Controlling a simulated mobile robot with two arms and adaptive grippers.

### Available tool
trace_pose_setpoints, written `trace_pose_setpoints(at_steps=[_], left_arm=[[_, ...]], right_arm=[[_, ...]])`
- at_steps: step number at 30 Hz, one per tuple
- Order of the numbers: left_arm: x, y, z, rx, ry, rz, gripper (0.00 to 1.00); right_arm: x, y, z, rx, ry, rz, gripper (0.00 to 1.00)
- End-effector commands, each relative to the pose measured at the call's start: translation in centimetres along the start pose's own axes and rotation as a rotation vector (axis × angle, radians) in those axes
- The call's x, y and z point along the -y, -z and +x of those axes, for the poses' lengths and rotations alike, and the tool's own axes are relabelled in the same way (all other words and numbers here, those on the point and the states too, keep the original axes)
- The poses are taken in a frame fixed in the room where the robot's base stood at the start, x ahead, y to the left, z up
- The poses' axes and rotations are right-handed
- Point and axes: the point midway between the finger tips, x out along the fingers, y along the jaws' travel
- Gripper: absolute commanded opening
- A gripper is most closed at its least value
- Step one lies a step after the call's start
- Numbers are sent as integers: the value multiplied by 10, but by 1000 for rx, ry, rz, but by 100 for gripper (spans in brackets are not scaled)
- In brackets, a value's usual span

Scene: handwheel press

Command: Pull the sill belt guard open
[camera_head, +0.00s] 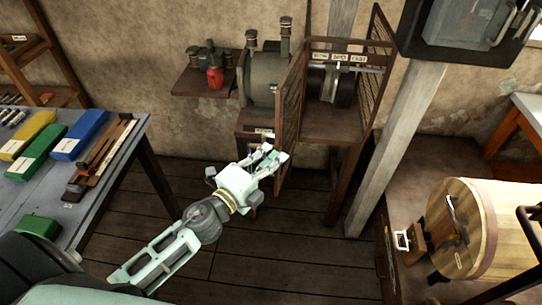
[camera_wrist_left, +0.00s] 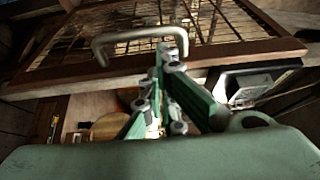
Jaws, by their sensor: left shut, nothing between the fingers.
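The belt guard (camera_head: 291,105) is a brown wooden frame with mesh or slats. In the head view it stands angled out on the left of the machine's opening, which shows uncovered. In the left wrist view the guard's frame (camera_wrist_left: 240,52) crosses the top, with a pale U-shaped metal handle (camera_wrist_left: 140,36) on it. My left gripper (camera_head: 270,157) is shut and empty at the guard's lower near edge. My right gripper is not in view.
A pulley (camera_head: 333,84) shows inside the opening. A grey post (camera_head: 395,140) stands to its right. A wooden barrel (camera_head: 480,230) sits at right. A workbench (camera_head: 115,160) with coloured boxes is at left. The floor (camera_head: 275,250) between is clear.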

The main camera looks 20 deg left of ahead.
Motion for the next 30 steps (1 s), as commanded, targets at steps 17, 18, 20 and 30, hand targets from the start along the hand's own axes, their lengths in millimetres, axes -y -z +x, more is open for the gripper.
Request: trace_pose_setpoints(at_steps=[17,18,20,30], left_arm=[[-2,-60,-14,-202,2,1,0],[-1,-61,-14,-202,2,0,0],[0,-61,-14,-202,2,0,0],[0,-61,-14,-201,2,0,0]], right_arm=[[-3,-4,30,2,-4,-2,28],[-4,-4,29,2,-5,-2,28],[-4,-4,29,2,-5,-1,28],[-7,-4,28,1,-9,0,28]])
